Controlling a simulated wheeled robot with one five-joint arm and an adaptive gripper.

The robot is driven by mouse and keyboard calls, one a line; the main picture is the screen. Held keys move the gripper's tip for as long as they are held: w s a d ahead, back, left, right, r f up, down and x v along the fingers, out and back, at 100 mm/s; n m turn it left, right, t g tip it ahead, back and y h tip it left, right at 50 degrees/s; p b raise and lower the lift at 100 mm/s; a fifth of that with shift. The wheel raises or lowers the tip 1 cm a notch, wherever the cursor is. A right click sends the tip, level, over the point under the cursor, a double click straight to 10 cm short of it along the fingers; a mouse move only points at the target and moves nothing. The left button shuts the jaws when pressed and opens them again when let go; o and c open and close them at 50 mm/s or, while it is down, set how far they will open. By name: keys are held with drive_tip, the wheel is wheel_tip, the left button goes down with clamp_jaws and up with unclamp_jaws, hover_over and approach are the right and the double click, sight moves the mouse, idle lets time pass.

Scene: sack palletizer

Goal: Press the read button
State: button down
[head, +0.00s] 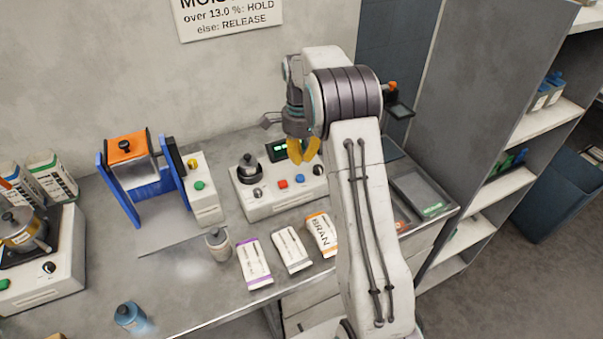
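A pale meter box (262,205) with a small green-lit display (277,151) stands on the bench against the wall. Its front panel carries a red button (283,184), a blue button (300,178) and dark knobs. Labels on the buttons are too small to read, so I cannot tell which is the read button. My gripper (303,158), with yellow fingers, points down over the right part of the meter, in front of the display's right end. The fingertips look close together, but I cannot tell if they touch. No held thing shows. I cannot tell the height above the panel.
Three sample packets, one marked BRAN (321,235), lie in front of the meter with a small jar (218,244). A blue-framed device (137,185) stands left. A flat scale (419,193) lies right of my arm. A blue bottle (130,316) stands near the front edge.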

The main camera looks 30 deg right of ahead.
sight(302, 179)
drive_tip(key=shift+s+f+p, duration=0.15)
drive_tip(key=shift+f+p, duration=0.35)
drive_tip(key=shift+f, duration=2.55)
